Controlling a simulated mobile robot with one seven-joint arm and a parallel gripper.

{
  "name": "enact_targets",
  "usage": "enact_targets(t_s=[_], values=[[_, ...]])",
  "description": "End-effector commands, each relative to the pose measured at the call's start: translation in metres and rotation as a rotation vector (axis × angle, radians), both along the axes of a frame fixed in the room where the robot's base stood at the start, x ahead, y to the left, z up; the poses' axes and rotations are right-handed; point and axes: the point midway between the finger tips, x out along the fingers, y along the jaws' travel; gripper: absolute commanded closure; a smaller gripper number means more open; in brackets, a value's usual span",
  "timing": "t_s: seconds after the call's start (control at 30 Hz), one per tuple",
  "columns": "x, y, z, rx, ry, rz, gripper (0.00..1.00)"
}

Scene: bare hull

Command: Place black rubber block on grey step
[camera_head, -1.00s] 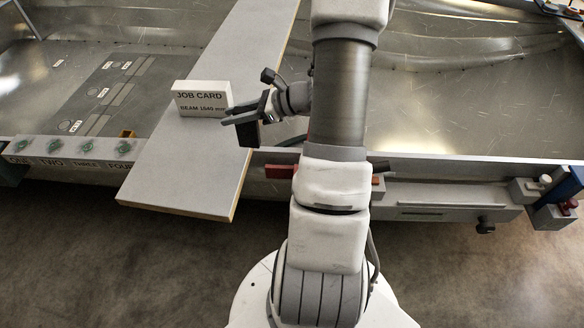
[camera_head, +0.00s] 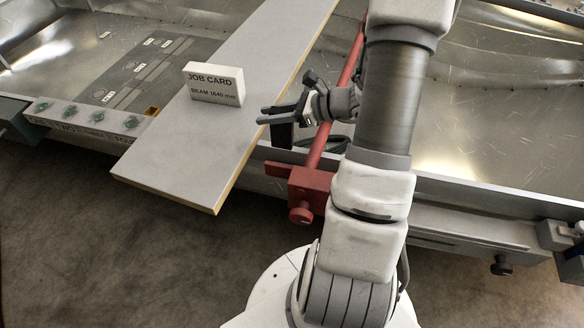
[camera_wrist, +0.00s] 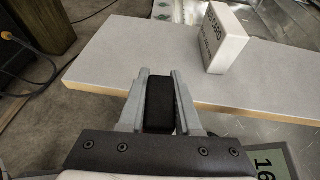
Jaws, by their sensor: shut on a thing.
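My gripper (camera_head: 268,115) is shut on the black rubber block (camera_wrist: 160,105), whose dark side also shows below the fingers in the head view (camera_head: 281,133). In the wrist view the block sits upright between the two grey fingers. In the head view the gripper is at the right edge of a long grey-topped board (camera_head: 180,150). In the wrist view the board lies beyond the block, and I cannot tell the height between them. I cannot tell for certain which surface is the grey step.
A white job card block (camera_head: 214,84) stands on the board. A red clamp (camera_head: 308,188) with a red rod lies right of the board, close to my arm. A ledge with green knobs (camera_head: 85,116) is at left. The board's near end is clear.

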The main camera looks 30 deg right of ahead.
Motion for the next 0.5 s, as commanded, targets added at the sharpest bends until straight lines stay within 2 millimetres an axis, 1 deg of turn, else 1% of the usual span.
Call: enact_targets(t_s=[0.07,0.13,0.33,0.4,0.5], values=[[0.0,0.001,-0.003,0.001,-0.001,0.002,1.0],[0.0,0.001,-0.013,0.002,0.001,0.002,1.0],[0.0,0.002,-0.051,0.004,0.001,0.003,1.0],[0.0,0.002,-0.059,0.002,-0.001,0.003,1.0],[0.0,0.001,-0.065,0.002,-0.001,0.003,1.0]])
